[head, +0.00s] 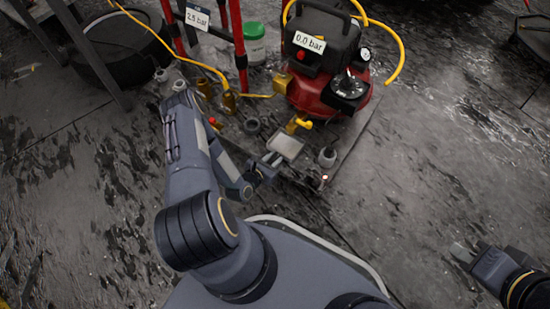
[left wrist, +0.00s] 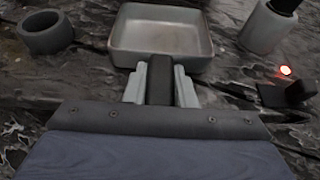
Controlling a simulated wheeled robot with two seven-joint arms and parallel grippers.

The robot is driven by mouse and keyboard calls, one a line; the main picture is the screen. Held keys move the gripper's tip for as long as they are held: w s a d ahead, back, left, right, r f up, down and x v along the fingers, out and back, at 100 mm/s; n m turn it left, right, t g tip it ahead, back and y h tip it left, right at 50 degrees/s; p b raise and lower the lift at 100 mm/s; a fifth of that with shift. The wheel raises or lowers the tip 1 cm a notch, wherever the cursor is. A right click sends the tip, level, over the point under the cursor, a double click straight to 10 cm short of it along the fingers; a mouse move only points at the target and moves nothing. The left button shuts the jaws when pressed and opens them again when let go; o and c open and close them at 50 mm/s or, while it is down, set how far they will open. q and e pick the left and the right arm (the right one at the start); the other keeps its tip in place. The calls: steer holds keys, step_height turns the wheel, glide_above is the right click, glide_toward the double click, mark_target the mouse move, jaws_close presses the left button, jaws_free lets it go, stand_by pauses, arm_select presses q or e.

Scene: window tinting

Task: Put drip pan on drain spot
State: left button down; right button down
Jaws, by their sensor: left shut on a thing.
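The drip pan (head: 286,147) is a shallow, grey rectangular tray with a raised rim. It lies at the front of the red compressor (head: 318,90), near a yellow fitting (head: 303,124). My left gripper (head: 271,159) is shut on the pan's near edge. In the left wrist view, the fingers (left wrist: 160,80) meet the near side of the pan (left wrist: 160,34), which looks empty and about level. Whether it touches the surface below is unclear. I cannot make out a marked drain spot. My right gripper (head: 464,253) is at the lower right, away from everything; its finger gap is unclear.
A dark ring (head: 252,127) lies left of the pan, and a grey bottle (head: 327,156) stands to its right. A small red light (left wrist: 285,71) glows near the bottle. Brass cylinders (head: 229,102) and a green-lidded tub (head: 254,43) stand behind. The floor at right is open.

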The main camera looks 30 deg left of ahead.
arm_select(q)
steer(key=c, duration=1.2)
jaws_free()
steer(key=shift+f, duration=0.15)
